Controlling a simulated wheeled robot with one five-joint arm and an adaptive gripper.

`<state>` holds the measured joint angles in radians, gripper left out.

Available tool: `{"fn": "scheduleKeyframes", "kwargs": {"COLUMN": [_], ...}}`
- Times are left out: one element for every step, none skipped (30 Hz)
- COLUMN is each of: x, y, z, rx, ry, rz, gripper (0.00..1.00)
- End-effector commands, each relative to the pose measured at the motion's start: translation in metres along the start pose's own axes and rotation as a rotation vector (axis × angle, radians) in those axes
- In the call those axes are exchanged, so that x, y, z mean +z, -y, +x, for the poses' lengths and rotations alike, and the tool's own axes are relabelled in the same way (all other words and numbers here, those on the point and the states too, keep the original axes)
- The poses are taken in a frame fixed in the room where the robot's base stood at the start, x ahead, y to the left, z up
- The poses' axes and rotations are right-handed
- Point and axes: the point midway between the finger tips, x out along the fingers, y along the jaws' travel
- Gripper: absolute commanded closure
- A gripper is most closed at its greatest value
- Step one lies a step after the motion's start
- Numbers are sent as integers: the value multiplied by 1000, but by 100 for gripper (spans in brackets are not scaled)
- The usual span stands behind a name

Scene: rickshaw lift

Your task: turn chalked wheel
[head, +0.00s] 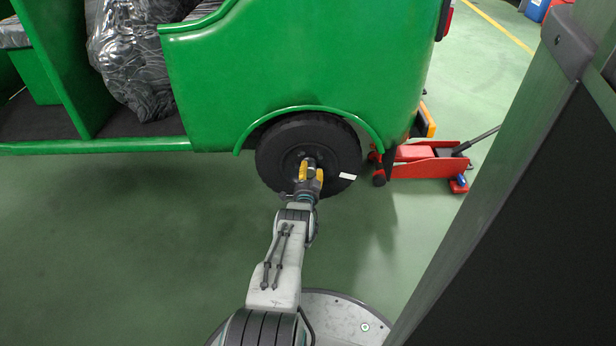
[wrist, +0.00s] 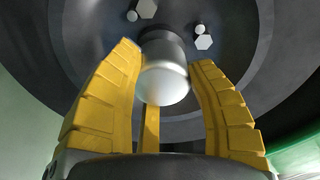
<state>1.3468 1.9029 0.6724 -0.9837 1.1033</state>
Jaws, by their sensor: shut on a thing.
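The black wheel (head: 330,135) sits under the green fender of the rickshaw (head: 290,60). A white chalk mark (head: 347,176) lies on its tyre at the right, a little below hub height. My gripper (head: 310,168) reaches the wheel's middle from below. In the wrist view, its yellow fingers are closed around the pale, round hub cap (wrist: 163,78), one on each side, with a third finger below. Hex bolt heads (wrist: 204,42) show on the dark wheel disc around the hub. The lower middle of the wheel is partly hidden by my gripper in the head view.
A red floor jack (head: 425,168) stands just right of the wheel, its handle pointing up right. A large dark panel with a grey-green edge (head: 500,170) fills the right side. The green floor (head: 130,250) left of my arm is clear.

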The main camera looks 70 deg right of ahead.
Motion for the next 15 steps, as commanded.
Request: {"fn": "scheduleKeyframes", "kwargs": {"x": [-2,-1,-1,0,0,0,0,0,0,0,0,-1,-1,-1,-1], "y": [4,4,4,4,4,4,5,5,5,5,5,5,5,5,5], "z": [3,3,3,3,2,2,2,2,2,3,3,3,3,3,3], "rx": [-4,-2,0,1,1,2,2,2,2,2,2,1,1,1,1], "ry": [-1,0,2,3,3,4,4,4,4,4,3,3,3,3,3], "rz": [36,54,75,85,95,103,107,109,110,110,109,109,109,109,109], "gripper": [86,86,86,87,86,87,87,87,87,87,87,87,87,87,87]}}
